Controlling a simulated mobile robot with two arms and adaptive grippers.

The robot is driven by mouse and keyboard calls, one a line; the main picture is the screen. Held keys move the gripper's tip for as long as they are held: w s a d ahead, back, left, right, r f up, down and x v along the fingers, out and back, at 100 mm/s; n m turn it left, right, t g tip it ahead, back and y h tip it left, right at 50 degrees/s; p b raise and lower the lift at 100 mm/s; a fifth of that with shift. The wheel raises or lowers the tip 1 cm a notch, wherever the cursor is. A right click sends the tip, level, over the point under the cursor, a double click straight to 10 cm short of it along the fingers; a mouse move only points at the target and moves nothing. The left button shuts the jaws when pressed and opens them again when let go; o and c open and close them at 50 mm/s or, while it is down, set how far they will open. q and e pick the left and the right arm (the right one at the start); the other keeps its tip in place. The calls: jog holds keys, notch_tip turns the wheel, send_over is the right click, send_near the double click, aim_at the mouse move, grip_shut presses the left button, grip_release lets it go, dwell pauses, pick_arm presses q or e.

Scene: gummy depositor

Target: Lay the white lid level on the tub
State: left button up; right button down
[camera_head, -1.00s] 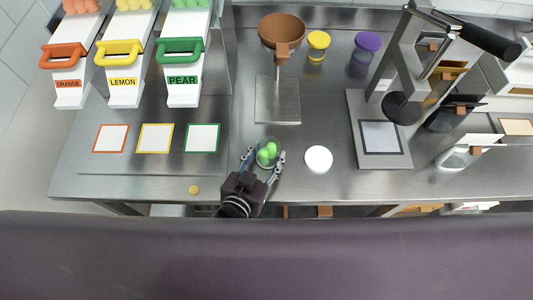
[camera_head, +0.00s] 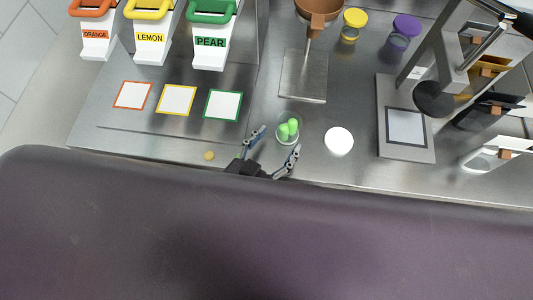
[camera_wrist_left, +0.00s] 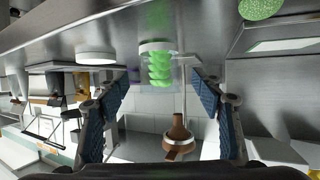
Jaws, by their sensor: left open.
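The tub (camera_head: 288,141) is small and clear and stands on the steel counter with green gummies in it. Its top is uncovered. The white lid (camera_head: 339,141) lies flat on the counter to the right of the tub, apart from it. My left gripper (camera_head: 277,141) is open and empty at the tub's near side, its fingers spread wide. In the left wrist view, which is upside down, the tub (camera_wrist_left: 156,46) shows beyond and between the open fingers (camera_wrist_left: 161,80), and the white lid (camera_wrist_left: 96,57) is left of it. My right gripper is not in view.
A steel stand with a brown funnel (camera_head: 317,10) is behind the tub. A framed plate (camera_head: 406,127) under a press is to the right. Yellow (camera_head: 355,17) and purple (camera_head: 407,25) lidded tubs stand at the back. A yellowish disc (camera_head: 209,155) lies near the front edge.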

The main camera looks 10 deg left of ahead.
pick_arm(q)
jog(key=b+v, duration=0.1)
jog(key=v, duration=0.3)
jog(key=shift+s, duration=0.2)
jog(key=shift+v, duration=0.9)
jog(key=shift+w+r, duration=0.1)
